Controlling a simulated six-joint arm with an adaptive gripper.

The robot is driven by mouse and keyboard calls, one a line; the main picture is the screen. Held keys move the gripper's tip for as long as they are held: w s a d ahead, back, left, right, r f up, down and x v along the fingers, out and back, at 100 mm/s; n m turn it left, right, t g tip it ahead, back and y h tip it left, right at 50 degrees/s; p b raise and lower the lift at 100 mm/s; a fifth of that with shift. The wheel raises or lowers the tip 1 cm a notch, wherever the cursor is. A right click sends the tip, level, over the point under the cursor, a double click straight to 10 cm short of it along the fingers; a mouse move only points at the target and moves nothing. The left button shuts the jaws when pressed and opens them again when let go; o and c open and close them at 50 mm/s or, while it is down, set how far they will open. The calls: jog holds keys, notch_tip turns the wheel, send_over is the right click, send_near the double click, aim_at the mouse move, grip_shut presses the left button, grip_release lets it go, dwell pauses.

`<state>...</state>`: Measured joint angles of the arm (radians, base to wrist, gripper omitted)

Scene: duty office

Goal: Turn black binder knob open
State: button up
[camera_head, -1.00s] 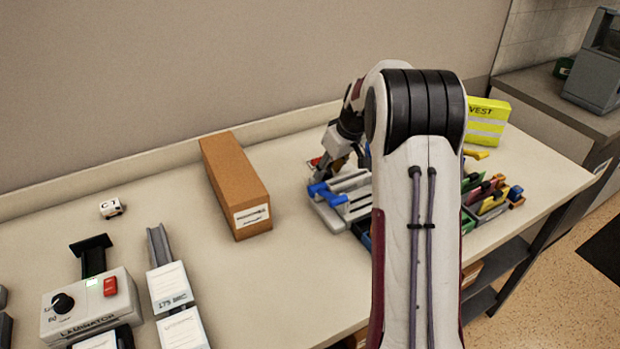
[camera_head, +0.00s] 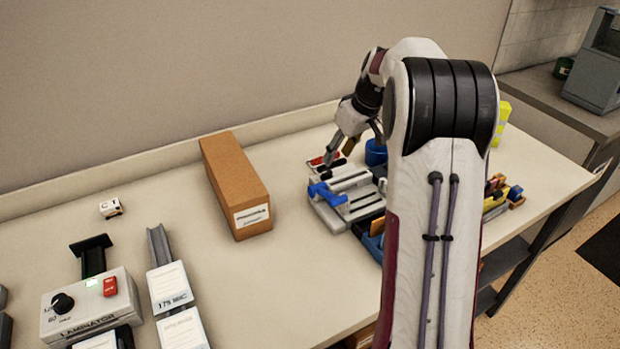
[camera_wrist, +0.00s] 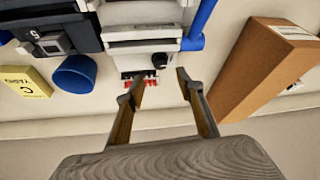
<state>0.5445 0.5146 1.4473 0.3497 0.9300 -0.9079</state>
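The binder (camera_head: 357,207) is a grey-white machine with blue handles, on the table left of my arm. It is also at the top of the wrist view (camera_wrist: 135,47). Its small black knob (camera_wrist: 159,60) shows near the end of the machine closest to my fingers; in the head view the knob (camera_head: 326,175) is a small dark spot. My gripper (camera_wrist: 160,80) is open and empty, its two fingertips apart and pointing toward the knob, which appears just beyond them. In the head view my gripper (camera_head: 340,154) hangs over the binder's back end. The knob's pointer direction is too small to read.
A brown box (camera_head: 236,185) stands left of the binder. A red strip (camera_head: 318,160) lies at the binder's back end. A blue cup (camera_wrist: 75,74) is beside it, with a yellow block (camera_wrist: 27,82). A laminator (camera_head: 90,305) is at front left. The wall is behind.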

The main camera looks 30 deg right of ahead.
jog(key=shift+s+d+f+m, duration=0.15)
jog(key=shift+s+f+m, duration=0.15)
jog(key=shift+m, duration=0.5)
jog(key=shift+s+f+m, duration=0.5)
jog(key=shift+s+m, duration=0.05)
jog(key=shift+m, duration=0.05)
jog(key=shift+s+f+m+g+h, duration=0.15)
jog(key=shift+s+m+g+h, duration=0.2)
jog(key=shift+s+m, duration=0.35)
jog(key=shift+s+a+m, duration=0.25)
jog(key=shift+s+m, duration=0.05)
jog(key=shift+s, duration=0.15)
jog(key=shift+s+a+m+g, duration=0.3)
jog(key=shift+s+a, duration=0.1)
jog(key=shift+s, duration=0.1)
jog(key=s+a+r+m, duration=0.1)
jog(key=s+a, duration=0.1)
jog(key=s+a+r+m+h, duration=0.1)
jog(key=s+a+r, duration=0.1)
jog(key=s+a+r+m, duration=0.1)
jog(key=s+a, duration=0.1)
jog(key=shift+s+a+r+h, duration=0.1)
jog(key=shift+a+r+h, duration=0.25)
jog(key=s+a+r+n+t, duration=0.1)
jog(key=s+a+r, duration=0.4)
jog(key=a+r, duration=0.2)
jog(key=shift+s+a+r+n+h, duration=0.15)
jog(key=shift+a+n+h, duration=0.15)
jog(key=shift+a, duration=0.9)
jog(key=shift+t, duration=0.25)
